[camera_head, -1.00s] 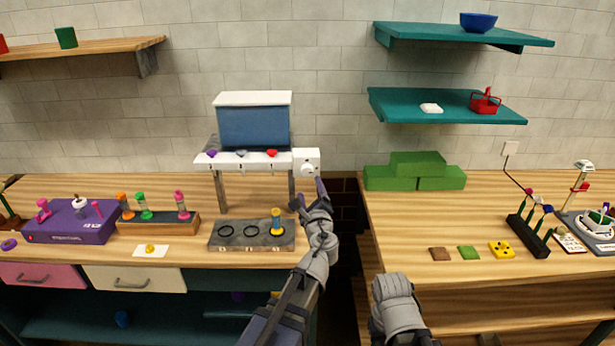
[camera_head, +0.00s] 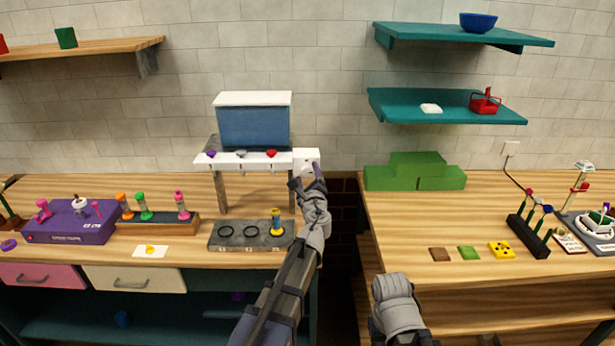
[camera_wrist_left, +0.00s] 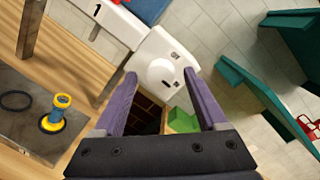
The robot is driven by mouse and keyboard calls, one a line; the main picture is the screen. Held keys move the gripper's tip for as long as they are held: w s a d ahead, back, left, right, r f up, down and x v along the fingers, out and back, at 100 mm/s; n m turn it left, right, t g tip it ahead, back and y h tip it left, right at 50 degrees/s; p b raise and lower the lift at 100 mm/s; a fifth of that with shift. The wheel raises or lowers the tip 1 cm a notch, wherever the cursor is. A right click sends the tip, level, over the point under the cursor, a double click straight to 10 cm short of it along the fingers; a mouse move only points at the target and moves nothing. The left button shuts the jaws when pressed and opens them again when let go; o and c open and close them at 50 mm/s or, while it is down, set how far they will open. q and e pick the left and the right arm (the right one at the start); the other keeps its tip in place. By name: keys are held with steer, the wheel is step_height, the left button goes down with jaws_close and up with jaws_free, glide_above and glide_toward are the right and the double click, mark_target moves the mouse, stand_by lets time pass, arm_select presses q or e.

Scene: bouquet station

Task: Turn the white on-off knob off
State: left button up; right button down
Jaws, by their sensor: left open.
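The white on-off knob (camera_wrist_left: 160,73) is a round dial on a white panel (camera_wrist_left: 172,43), with small dark markings beside it that I cannot read surely. The panel also shows in the head view (camera_head: 304,156) at the right end of the white dispenser front; there my gripper hides most of the knob. My left gripper (camera_head: 304,178) is open, its purple fingertips near the panel. In the left wrist view the two fingers (camera_wrist_left: 160,76) stand on either side of the knob; I cannot tell whether they touch it. My right arm shows at the bottom, but its fingers do not.
The dispenser's blue tank (camera_head: 253,127) is left of the panel. Below stands a grey tray (camera_head: 240,244) with a yellow-blue piece (camera_head: 277,222). Green blocks (camera_head: 414,177) lie on the right table. A dark gap separates the tables. Teal shelves (camera_head: 440,106) hang at right.

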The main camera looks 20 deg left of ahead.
arm_select(q)
jaws_close()
stand_by(0.6)
